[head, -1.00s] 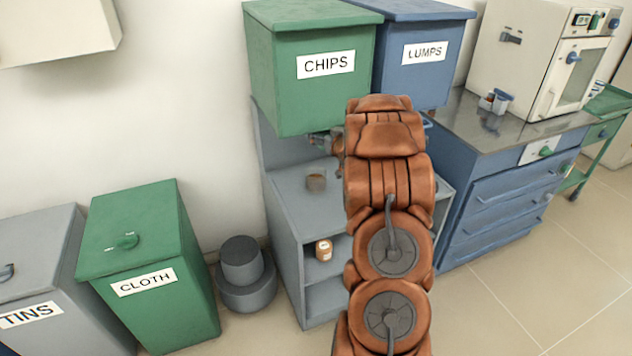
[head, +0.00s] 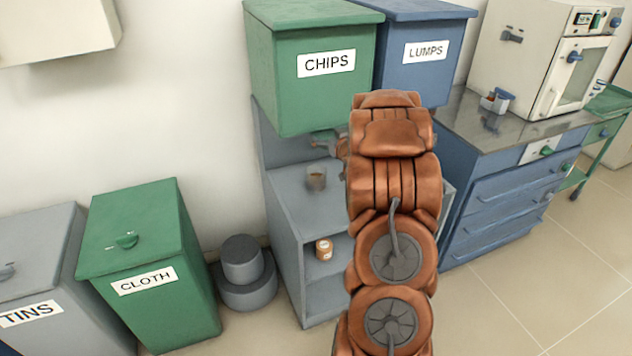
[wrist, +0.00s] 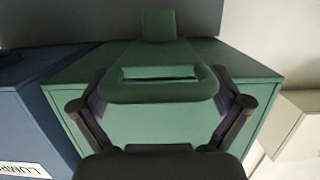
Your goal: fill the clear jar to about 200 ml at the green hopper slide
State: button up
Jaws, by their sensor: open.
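The clear jar (head: 316,180) stands upright on the top of the grey stand, below the green hopper marked CHIPS (head: 290,85). It has a brownish tint low down, but I cannot tell its level. My gripper (head: 326,141) is under the hopper's bottom, above and behind the jar, partly hidden by my arm. In the wrist view the green slide (wrist: 160,88), a plate with a slot, lies between my open gripper fingers (wrist: 160,78), one on each side. I cannot tell whether they touch it. The green hopper also fills the wrist view's middle (wrist: 170,125).
A blue LUMPS hopper (head: 420,75) adjoins on the right. A small orange-brown jar (head: 324,249) sits on the grey stand's (head: 288,235) shelf. A blue bench (head: 500,205) with a furnace (head: 545,60) is at right. A green CLOTH bin (head: 150,285) is at left.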

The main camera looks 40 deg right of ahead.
jog(key=v, duration=0.9)
jog(key=shift+s, duration=0.2)
jog(key=shift+a+r, duration=0.1)
jog(key=s+a+r+g+p, duration=0.1)
jog(key=s+a+g, duration=0.3)
jog(key=a, duration=0.6)
jog(key=s+a+r+g+p, duration=0.2)
jog(key=s+a+g, duration=0.25)
jog(key=a, duration=0.45)
jog(key=s+a+r+n+g+y+p, duration=0.1)
jog(key=s+a+g+y, duration=0.4)
jog(key=s+a, duration=1.8)
jog(key=s+r+n+g, duration=0.1)
jog(key=s+n+g, duration=0.1)
jog(key=g, duration=0.1)
jog(key=shift+a+r+n, duration=0.15)
jog(key=shift+a+n, duration=0.1)
jog(key=shift+n, duration=0.15)
